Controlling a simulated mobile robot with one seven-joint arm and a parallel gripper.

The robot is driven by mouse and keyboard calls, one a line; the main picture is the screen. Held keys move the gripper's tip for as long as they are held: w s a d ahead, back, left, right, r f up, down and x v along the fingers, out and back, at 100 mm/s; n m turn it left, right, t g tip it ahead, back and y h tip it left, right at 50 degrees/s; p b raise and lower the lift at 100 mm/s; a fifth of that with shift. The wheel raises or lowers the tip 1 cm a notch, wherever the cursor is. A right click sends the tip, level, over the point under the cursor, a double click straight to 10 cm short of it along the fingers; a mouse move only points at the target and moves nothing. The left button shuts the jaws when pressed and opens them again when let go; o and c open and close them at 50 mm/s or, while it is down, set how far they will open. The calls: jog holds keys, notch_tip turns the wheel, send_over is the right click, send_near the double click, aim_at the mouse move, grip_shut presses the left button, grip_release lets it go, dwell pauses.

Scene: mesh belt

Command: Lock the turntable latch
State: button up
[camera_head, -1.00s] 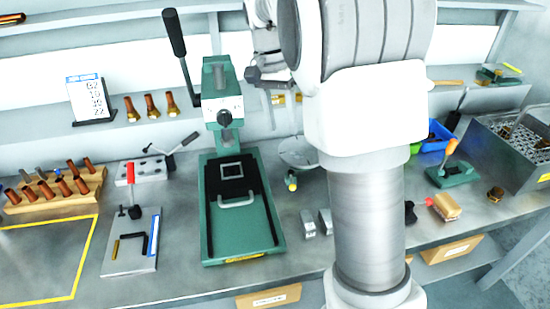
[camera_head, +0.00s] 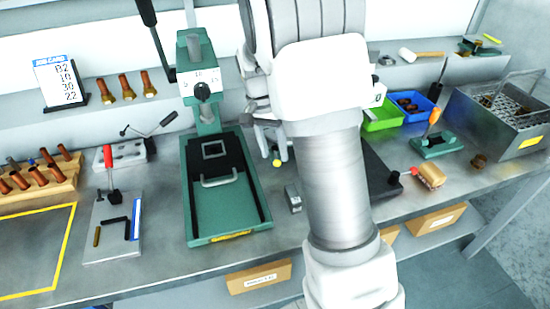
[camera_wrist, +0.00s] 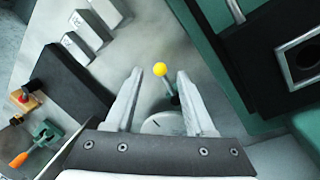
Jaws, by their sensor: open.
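The latch lever with a yellow ball knob (camera_wrist: 160,69) stands beside the round grey turntable disc (camera_wrist: 161,123) in the wrist view. My gripper (camera_wrist: 160,73) is open, and in that view the knob appears between its two fingertips. I cannot tell how far the fingers are from the knob in depth, and neither finger visibly touches it. In the head view the knob (camera_head: 277,163) shows just below my gripper (camera_head: 269,142). There my gripper and arm hide most of the turntable.
The green press (camera_head: 228,215) stands close on the left of the latch. Small metal blocks (camera_head: 293,198) and a dark plate (camera_head: 381,175) lie on the right. Green and blue bins (camera_head: 382,117) and a wire basket (camera_head: 500,125) stand farther right.

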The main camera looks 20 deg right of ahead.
jog(key=shift+s+d+f, duration=0.15)
jog(key=shift+f, duration=0.95)
grip_shut()
